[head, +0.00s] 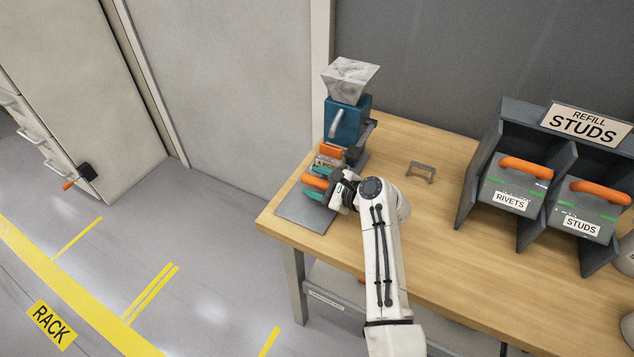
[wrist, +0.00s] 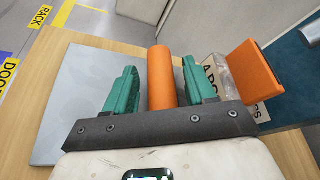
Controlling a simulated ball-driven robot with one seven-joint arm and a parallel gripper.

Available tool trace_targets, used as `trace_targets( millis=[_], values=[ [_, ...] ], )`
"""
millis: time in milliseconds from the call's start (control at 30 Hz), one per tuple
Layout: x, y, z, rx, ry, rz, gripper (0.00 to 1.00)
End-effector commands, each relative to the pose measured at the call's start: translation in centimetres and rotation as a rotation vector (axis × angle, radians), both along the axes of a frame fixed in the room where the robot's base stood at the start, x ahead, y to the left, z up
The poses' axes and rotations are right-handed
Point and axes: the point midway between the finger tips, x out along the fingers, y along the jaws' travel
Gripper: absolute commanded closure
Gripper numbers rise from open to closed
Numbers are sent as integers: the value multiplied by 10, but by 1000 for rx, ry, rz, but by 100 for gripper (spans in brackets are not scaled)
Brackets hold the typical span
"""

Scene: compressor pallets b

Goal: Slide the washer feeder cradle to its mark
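The washer feeder (head: 347,120) is a blue machine with a pale hopper on top, at the left end of the bench. A labelled part with an orange block (head: 330,152) is at its front; the block also shows in the wrist view (wrist: 252,82). An orange bar handle (head: 314,182) sticks out in front. My gripper (wrist: 160,75) has its green fingers on either side of this handle (wrist: 160,62). Narrow gaps show between fingers and handle, so it looks open around it. The cradle's body and its mark are not clearly visible; my gripper hides part of the area.
A grey plate (head: 300,214) lies at the bench's left corner, below the handle. A small grey bracket (head: 421,171) stands on the bench to the right. Bins of rivets (head: 512,190) and studs (head: 585,213) stand at right.

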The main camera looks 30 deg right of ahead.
Motion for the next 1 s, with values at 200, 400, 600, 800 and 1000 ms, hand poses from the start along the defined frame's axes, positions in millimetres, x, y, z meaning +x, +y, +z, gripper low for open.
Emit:
trace_targets(
  millis=[200, 400, 600, 800, 1000],
  values=[
    [0, 0, 1, 0, -1, -2, 44],
    [-13, -6, 4, -3, -1, -2, 44],
    [-44, -20, 15, -6, 0, -1, 44],
    [-74, -32, 26, -4, -1, -1, 44],
    [-91, -39, 33, -1, -1, 0, 44]
  ],
)
